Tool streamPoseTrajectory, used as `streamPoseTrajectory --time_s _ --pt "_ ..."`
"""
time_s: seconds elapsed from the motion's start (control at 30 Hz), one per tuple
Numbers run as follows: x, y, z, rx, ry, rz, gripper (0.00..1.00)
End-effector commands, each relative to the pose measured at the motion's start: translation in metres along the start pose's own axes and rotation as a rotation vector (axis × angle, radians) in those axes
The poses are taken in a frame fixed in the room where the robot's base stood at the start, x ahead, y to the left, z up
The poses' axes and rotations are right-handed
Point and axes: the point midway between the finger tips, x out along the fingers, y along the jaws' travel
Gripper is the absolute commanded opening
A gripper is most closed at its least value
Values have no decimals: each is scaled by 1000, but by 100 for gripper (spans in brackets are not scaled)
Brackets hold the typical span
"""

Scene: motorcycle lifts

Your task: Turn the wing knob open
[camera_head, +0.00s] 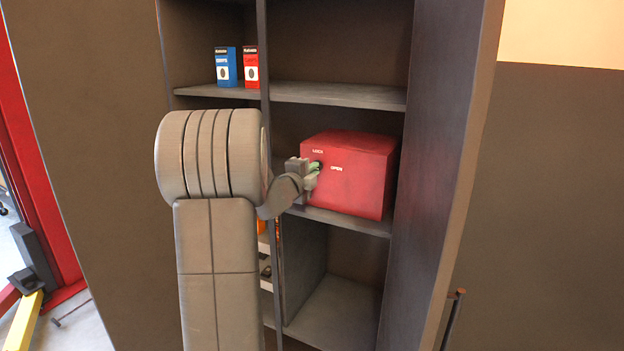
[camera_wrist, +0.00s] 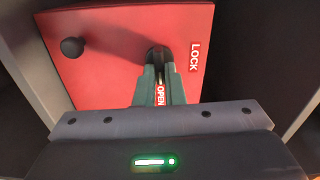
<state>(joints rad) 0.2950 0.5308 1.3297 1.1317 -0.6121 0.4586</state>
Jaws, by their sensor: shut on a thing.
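A red box (camera_head: 355,178) with a closed front sits on the middle shelf of the cabinet; its face also fills the upper wrist view (camera_wrist: 115,60). The dark wing knob (camera_wrist: 157,54) is on that face, mostly hidden by my fingers. The LOCK label (camera_wrist: 194,57) is right of the knob in the wrist view. The OPEN label (camera_wrist: 160,95) shows between my fingers there, partly covered. My gripper (camera_head: 314,171) reaches the box face from the left in the head view. In the wrist view its fingers (camera_wrist: 158,82) are shut on the wing knob. The knob's exact angle cannot be told.
A round black knob (camera_wrist: 72,47) stands out from the box face. The cabinet's side panel (camera_head: 440,170) and shelf (camera_head: 350,219) are close around the box. A blue carton (camera_head: 226,67) and a red carton (camera_head: 251,67) stand on the shelf above.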

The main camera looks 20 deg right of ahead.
Motion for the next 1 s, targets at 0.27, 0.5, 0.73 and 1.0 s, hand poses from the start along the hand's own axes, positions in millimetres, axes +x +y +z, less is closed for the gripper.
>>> streamPoseTrajectory --time_s 0.27,0.5,0.73,1.0 --pt "0 1 0 69 1 0 0" --pt "0 1 0 79 1 1 0" --pt "0 1 0 78 1 1 11" --pt "0 1 0 77 1 1 31"
